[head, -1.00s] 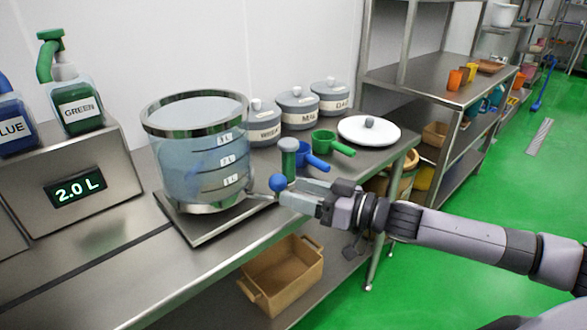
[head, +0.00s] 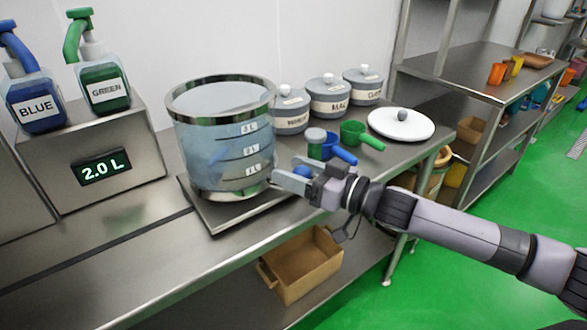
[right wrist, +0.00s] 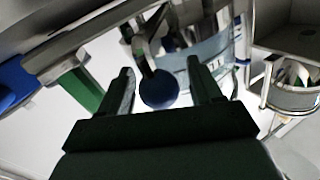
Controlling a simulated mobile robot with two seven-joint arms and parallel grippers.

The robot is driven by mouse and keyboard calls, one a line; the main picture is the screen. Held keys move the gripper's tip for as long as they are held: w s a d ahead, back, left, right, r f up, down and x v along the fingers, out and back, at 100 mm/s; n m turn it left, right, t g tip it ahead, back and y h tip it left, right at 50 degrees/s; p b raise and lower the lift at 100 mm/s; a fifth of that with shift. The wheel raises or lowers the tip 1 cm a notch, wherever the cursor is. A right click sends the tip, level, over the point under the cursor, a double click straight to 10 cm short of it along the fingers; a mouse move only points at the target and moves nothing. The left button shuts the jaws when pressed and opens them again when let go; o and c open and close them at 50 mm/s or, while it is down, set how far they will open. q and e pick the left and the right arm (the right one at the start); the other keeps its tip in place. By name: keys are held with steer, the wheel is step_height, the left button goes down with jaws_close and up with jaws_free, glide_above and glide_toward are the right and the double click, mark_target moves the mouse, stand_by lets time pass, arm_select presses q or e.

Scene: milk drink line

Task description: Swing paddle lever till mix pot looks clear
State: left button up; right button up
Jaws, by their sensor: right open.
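The mix pot (head: 222,140) is a clear vessel with steel rims and litre marks, standing on a steel plate at the bench's front. Its contents look pale blue and hazy. The paddle lever's blue ball knob (head: 301,172) is low at the pot's right side, partly hidden by my gripper. My right gripper (head: 289,171) is open around the knob. The lever's rod (right wrist: 150,58) runs from the knob towards the pot. My left gripper is not in view.
Blue (head: 37,104) and green (head: 102,88) pump bottles stand on the box (head: 80,190) reading 2.0 L.

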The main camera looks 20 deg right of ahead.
steer(key=shift+w+a, duration=0.25)
jaws_close()
